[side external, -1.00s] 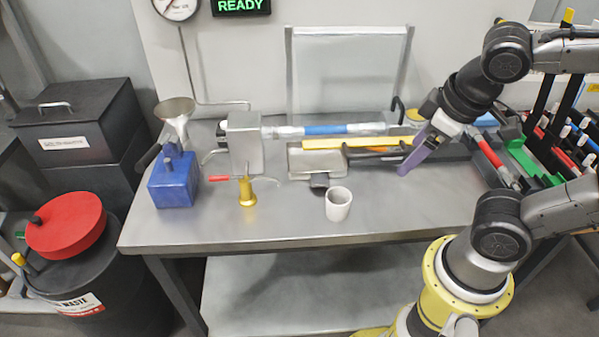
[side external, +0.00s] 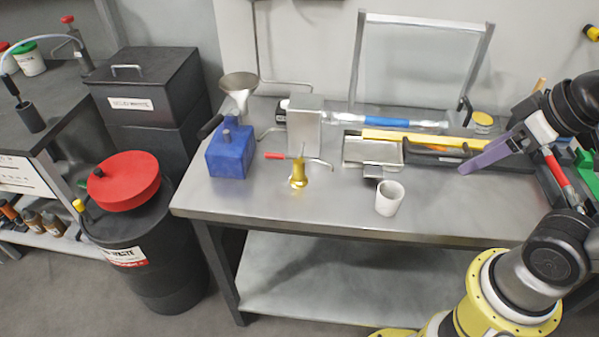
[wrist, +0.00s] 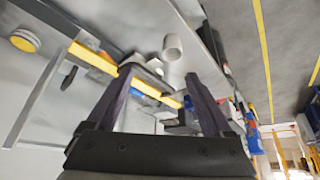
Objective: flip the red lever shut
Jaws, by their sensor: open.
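The red lever (side external: 275,156) is a small red handle. It points left from the top of a brass valve (side external: 298,174), which stands upright on the metal bench. A thin metal pipe runs right from the valve. My gripper (side external: 464,170) has long purple fingers and hangs over the right part of the bench, well to the right of the lever and apart from it. In the wrist view my gripper (wrist: 160,73) shows two spread fingers with nothing held between them. I cannot make out the lever in the wrist view.
A white cup (side external: 389,198) stands near the bench's front edge between gripper and valve. A metal box (side external: 304,128) stands behind the valve, and a blue box (side external: 229,152) to its left. A tray (side external: 372,152) lies behind the cup. The front left bench top is clear.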

